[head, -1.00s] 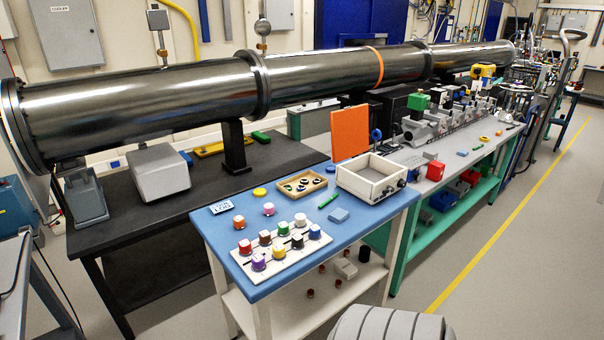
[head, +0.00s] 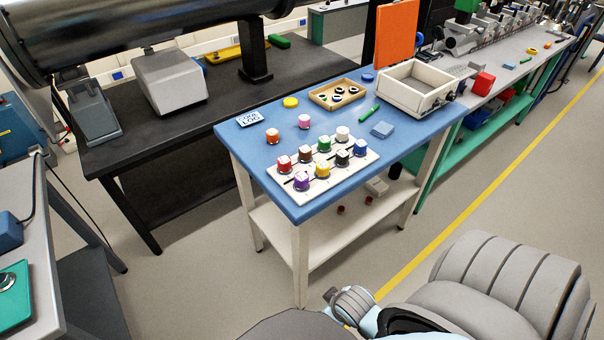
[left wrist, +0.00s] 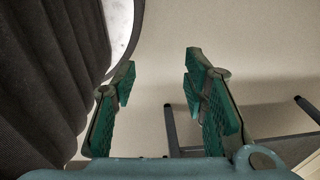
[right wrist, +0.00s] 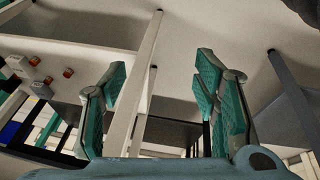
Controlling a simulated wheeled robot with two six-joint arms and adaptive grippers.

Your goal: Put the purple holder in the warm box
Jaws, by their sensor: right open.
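The purple holder (head: 302,182) stands upright in the front row of a white rack plate (head: 340,176) on the blue table, at the plate's near left corner. An open cream box (head: 404,102) with a raised orange lid (head: 397,35) stands at the table's back right; I take it for the warm box. Its visible inside looks empty. My left gripper (left wrist: 160,82) is open and empty over bare floor. My right gripper (right wrist: 160,82) is open and empty, low near the table's legs and lower shelf. Neither gripper's fingers show in the head view.
Several other coloured holders, including a yellow one (head: 322,170), stand close around the purple one. A red-orange holder (head: 273,136) and a pink one (head: 305,121) stand loose behind.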

